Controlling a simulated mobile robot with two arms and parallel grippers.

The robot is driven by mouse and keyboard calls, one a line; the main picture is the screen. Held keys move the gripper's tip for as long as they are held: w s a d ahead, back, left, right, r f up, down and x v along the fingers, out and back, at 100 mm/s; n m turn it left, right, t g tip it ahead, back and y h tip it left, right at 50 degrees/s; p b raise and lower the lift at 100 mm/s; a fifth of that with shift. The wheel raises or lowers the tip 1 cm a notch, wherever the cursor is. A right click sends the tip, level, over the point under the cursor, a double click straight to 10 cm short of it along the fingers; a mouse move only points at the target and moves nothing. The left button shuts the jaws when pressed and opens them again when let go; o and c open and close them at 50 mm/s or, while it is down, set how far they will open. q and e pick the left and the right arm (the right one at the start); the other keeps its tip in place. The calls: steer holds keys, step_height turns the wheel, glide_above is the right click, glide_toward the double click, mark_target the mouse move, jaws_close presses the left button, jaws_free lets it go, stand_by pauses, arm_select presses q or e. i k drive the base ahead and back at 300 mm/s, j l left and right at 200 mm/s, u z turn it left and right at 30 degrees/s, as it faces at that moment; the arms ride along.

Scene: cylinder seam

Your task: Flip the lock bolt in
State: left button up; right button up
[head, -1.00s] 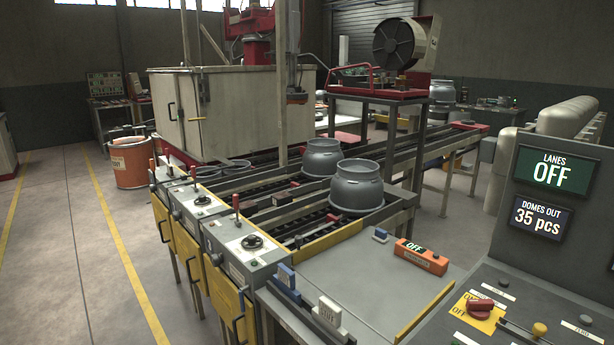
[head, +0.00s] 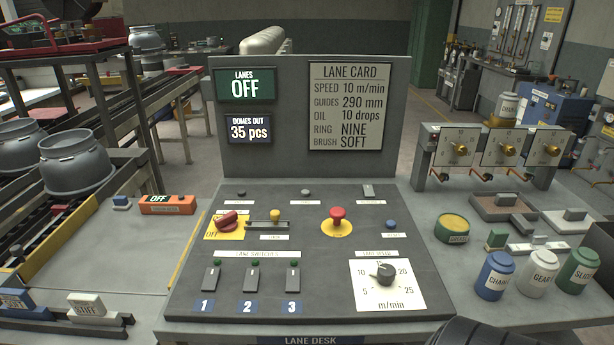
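The lane desk panel (head: 200,275) fills the middle of the head view. To the left is a red rotary switch (head: 227,219) on a yellow plate, with the word OFF showing. The label under the bolt is too small to read surely.
A red mushroom button (head: 337,217), a blue button (head: 391,224), three lane switches (head: 251,279) and a speed dial (head: 384,272) share the panel. The upright display board (head: 290,130) stands behind. Jars (head: 495,277) stand at right, an orange block (head: 168,204) at left.

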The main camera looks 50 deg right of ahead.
mark_target(275, 216)
steer(key=z, duration=1.55)
steer(key=k+l+z, duration=0.2)
steer(key=l, duration=0.5)
steer(key=l+z, duration=0.25)
steer(key=l, duration=0.4)
